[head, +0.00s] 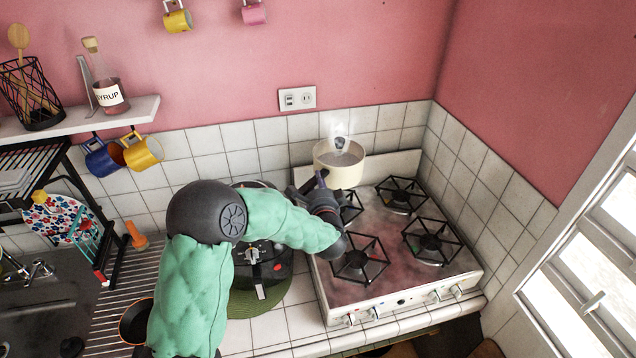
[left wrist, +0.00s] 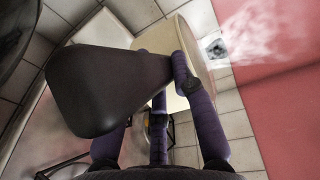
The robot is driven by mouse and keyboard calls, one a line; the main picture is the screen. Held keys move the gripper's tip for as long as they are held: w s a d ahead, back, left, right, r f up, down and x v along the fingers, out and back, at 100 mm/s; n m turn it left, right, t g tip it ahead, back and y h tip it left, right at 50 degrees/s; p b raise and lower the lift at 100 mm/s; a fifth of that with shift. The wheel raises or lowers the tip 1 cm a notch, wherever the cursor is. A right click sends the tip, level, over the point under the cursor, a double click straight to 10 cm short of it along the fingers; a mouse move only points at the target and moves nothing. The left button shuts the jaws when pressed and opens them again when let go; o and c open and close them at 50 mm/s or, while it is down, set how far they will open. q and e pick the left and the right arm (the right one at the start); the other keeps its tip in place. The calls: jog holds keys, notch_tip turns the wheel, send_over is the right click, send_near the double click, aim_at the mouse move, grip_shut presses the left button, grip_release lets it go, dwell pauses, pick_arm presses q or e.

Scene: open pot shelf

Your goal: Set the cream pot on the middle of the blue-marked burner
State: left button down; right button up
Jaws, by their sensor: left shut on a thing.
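The cream pot (head: 340,168) is at the back left of the stove, near the tiled wall, with steam above it. It appears roughly upright; its gap to the stove is hard to judge. My left gripper (head: 318,181) is shut on its dark handle (left wrist: 108,88), and the purple fingers close around the handle in the left wrist view. The pot's cream side (left wrist: 198,45) shows behind them. The back left burner (head: 350,205) is partly hidden by my gripper. I cannot make out a blue mark on any burner. My right gripper is not in view.
The white stove (head: 400,299) has other bare burners: front left (head: 359,259), front right (head: 430,243) and back right (head: 401,195). A dark appliance (head: 268,270) on a green mat stands left of the stove. The tiled wall is close behind the pot.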

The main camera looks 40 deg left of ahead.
pick_arm(q)
jog(key=shift+w+a+f+b, duration=0.4)
jog(key=shift+b, duration=0.05)
jog(key=f+b, duration=0.4)
jog(key=f, duration=0.1)
jog(key=shift+s+d+f, duration=0.2)
jog(key=shift+f, duration=0.25)
notch_tip(320, 180, down, 6)
jog(key=b, duration=0.5)
jog(key=shift+r, duration=0.25)
jog(key=shift+s+d+r+p, duration=0.1)
jog(key=shift+p, duration=0.45)
dwell(0.6)
